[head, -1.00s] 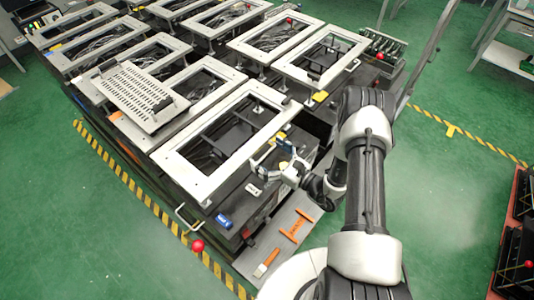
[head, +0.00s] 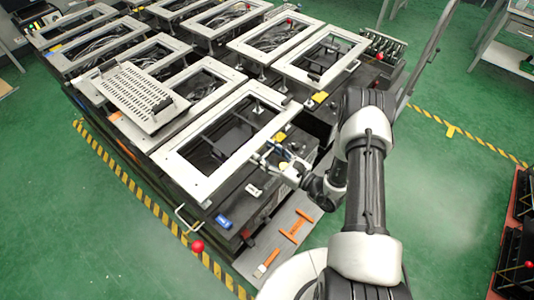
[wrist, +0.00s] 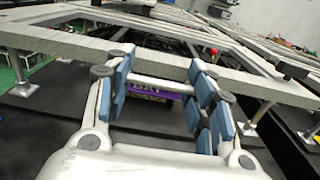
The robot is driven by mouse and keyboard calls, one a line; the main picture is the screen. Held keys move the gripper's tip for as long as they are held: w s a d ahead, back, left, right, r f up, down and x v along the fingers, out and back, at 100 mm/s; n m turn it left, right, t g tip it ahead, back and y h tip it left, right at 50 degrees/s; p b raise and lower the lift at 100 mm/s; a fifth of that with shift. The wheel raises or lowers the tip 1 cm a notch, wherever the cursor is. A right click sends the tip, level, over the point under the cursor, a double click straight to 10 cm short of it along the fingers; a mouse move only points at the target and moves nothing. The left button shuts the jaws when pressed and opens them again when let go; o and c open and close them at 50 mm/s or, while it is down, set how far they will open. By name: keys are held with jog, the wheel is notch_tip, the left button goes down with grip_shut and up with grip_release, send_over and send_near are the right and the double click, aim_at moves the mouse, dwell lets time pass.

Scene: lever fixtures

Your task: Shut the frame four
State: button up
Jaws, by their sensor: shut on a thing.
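The nearest frame (head: 188,176) is a pale rectangular frame with an open middle, lying over a dark bay at the front of the fixture block. I cannot read a number on it, so I cannot tell whether it is frame four. My gripper (head: 265,158) is at its right-hand edge. In the wrist view my gripper (wrist: 160,88) has its blue-padded fingers on either side of a light bar (wrist: 160,84) at the frame's edge (wrist: 70,42), shut on it. A purple label, partly readable as "BAY", shows behind the bar.
Several similar frames stand behind and to the left, one with a slotted plate (head: 130,95) on it. A red ball (head: 197,246) sticks out at the front corner. Orange tools lie on a grey shelf (head: 250,262) at the front.

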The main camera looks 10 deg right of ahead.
grip_shut()
dwell(0.3)
dwell(0.6)
